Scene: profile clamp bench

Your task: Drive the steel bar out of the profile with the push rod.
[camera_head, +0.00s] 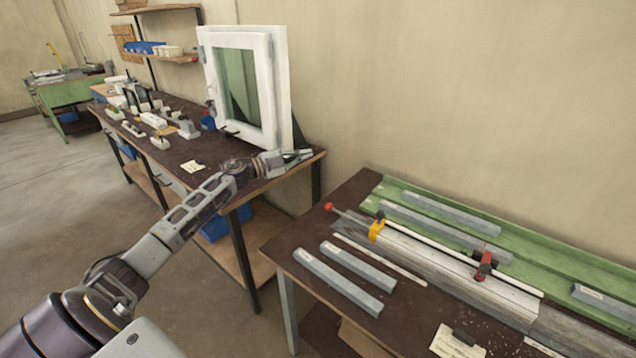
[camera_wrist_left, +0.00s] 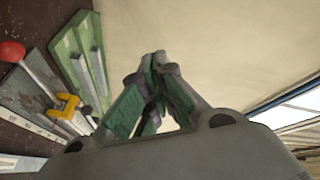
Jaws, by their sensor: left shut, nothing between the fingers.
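A long pale profile (camera_head: 455,270) lies along the bench at the right. A yellow clamp (camera_head: 377,230) sits at its near-left end and a red clamp (camera_head: 484,264) farther along. A red knob (camera_head: 329,207) stands out past the yellow clamp on a thin rod, apparently the push rod; the knob also shows in the left wrist view (camera_wrist_left: 12,52). I cannot make out the steel bar inside the profile. My left gripper (camera_head: 302,155) is shut and empty, in the air left of and beyond the knob, apart from it; its green-padded fingers fill the wrist view's middle (camera_wrist_left: 155,95). My right gripper is not in view.
Two grey bars (camera_head: 340,282) and a thin white strip (camera_head: 380,259) lie on the dark benchtop (camera_head: 300,245). A green tray (camera_head: 560,265) with several bars runs along the wall. A white window frame (camera_head: 275,90) stands on the other table, close behind my left gripper.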

